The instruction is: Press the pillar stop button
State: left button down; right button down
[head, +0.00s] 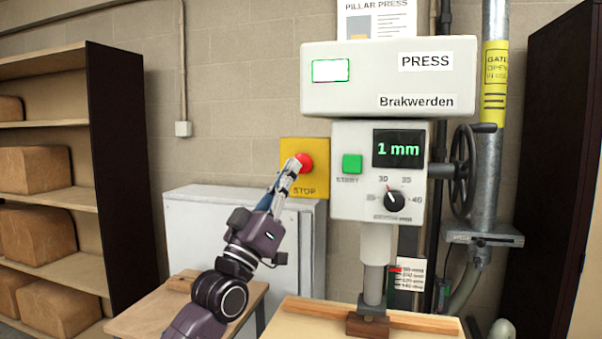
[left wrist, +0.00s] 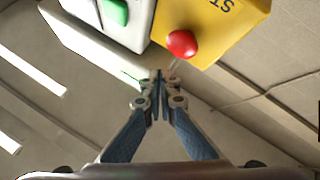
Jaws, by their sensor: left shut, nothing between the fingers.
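The red stop button (head: 304,162) sits on a yellow plate (head: 318,185) marked STOP, at the left of the pillar press (head: 388,78). My left gripper (head: 291,168) is shut and empty, its fingertips right beside the button's lower left in the head view. In the left wrist view the button (left wrist: 182,44) is a little above and right of the shut fingertips (left wrist: 161,80); a gap shows between them in the picture. Whether they touch cannot be told. My right gripper is not in view.
A green START button (head: 352,164) and a dial (head: 394,200) are right of the stop plate. A display reads 1 mm. A handwheel (head: 463,170) is at the right. A white cabinet (head: 190,225) and shelves with brown blocks stand left.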

aim_at(302, 157)
pick_arm(q)
jog(key=shift+w+d+b, duration=0.25)
jog(key=shift+w+b, duration=0.05)
jog(key=shift+w, duration=0.3)
jog(key=shift+w+d+b, duration=0.2)
jog(key=shift+w+b, duration=0.05)
jog(key=shift+w, duration=0.35)
jog(key=shift+w, duration=0.15)
dwell(0.6)
jog(key=shift+w+d, duration=0.1)
jog(key=shift+w, duration=0.15)
jog(key=shift+w+d, duration=0.15)
jog(key=shift+w, duration=0.35)
dwell(0.7)
jog(key=shift+s, duration=0.1)
jog(key=shift+s+a, duration=0.25)
jog(key=shift+s, duration=0.55)
jog(key=shift+s, duration=0.1)
